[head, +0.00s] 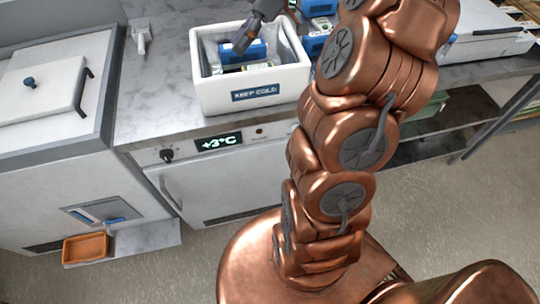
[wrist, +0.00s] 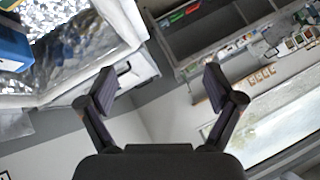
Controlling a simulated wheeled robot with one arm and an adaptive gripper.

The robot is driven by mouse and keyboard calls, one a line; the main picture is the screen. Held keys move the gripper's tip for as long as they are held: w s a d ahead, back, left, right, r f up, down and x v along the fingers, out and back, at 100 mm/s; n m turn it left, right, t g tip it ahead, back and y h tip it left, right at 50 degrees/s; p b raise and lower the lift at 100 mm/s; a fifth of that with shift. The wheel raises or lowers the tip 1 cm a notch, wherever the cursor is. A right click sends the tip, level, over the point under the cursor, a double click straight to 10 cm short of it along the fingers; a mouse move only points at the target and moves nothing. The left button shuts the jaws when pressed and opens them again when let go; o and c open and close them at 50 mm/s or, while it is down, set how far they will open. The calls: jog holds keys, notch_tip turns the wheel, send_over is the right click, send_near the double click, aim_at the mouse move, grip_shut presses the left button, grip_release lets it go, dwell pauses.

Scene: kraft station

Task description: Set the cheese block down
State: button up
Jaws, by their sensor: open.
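My gripper (wrist: 160,90) is open, with nothing between its fingers in the wrist view. In the head view, a dark finger of my gripper (head: 243,40) is over the white "KEEP COLD" box (head: 215,95). A blue pack (head: 257,49) lies inside the box, just beside and below that finger. A smaller pale, greenish item (head: 262,65) lies in front of it, partly hidden by the rim. I cannot tell which of these is the cheese block. The wrist view shows a blue pack (wrist: 14,46) at the upper left, in the box's silver lining (wrist: 75,50).
Several blue packs stand right of the box, including one (head: 313,46) partly hidden by my arm. A white scoop-like tool (head: 141,38) lies left on the marble counter (head: 160,95). A lidded white unit (head: 45,85) stands at the far left. Counter between them is clear.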

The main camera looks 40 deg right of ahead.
jog(key=s+a+f+m+g+h, duration=0.3)
jog(key=s+a+m+h, duration=0.15)
jog(key=s+a, duration=0.75)
jog(key=s+d+f+m+h, duration=0.1)
jog(key=s+f+m+h, duration=0.4)
jog(key=s, duration=0.8)
jog(key=shift+s+f+m+t, duration=0.2)
jog(key=shift+f+m+t, duration=0.25)
jog(key=shift+f, duration=0.2)
jog(key=shift+d, duration=0.1)
